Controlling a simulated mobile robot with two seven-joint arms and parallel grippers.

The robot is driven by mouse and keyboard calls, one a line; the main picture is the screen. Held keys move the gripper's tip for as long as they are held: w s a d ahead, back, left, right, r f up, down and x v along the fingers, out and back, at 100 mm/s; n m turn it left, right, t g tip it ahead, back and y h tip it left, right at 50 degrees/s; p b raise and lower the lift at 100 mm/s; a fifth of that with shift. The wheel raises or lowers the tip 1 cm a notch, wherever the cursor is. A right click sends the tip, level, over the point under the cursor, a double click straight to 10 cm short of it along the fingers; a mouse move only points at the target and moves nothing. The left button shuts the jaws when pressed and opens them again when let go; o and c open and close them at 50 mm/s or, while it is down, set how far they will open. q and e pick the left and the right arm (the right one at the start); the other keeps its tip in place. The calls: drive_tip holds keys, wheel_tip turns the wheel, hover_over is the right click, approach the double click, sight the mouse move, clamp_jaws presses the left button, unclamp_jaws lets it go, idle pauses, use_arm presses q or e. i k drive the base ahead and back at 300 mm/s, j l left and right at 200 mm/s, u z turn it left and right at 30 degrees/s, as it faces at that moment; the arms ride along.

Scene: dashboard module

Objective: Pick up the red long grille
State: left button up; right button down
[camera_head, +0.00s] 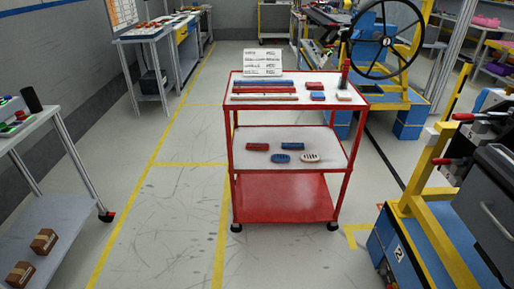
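A red cart (285,198) with white upper shelves stands in the middle. On the left of its top shelf, long bars lie side by side. A blue bar (263,82) is at the back, a red long bar (266,89), likely the red long grille, is in the middle, and a paler, brownish bar (265,97) is nearest the front. They are too small to tell in detail. Neither of my grippers is in view.
Shorter red and blue parts (317,96) lie at the top shelf's right; a white sign (262,63) stands behind. The middle shelf holds red, blue and white parts. Yellow-framed equipment (430,215) is at right, a table (48,115) at left. Floor before the cart is clear.

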sight(250, 146)
drive_tip(key=z, duration=2.75)
drive_tip(key=u, duration=2.65)
drive_tip(key=i+u, duration=0.4)
drive_tip(key=i, duration=0.8)
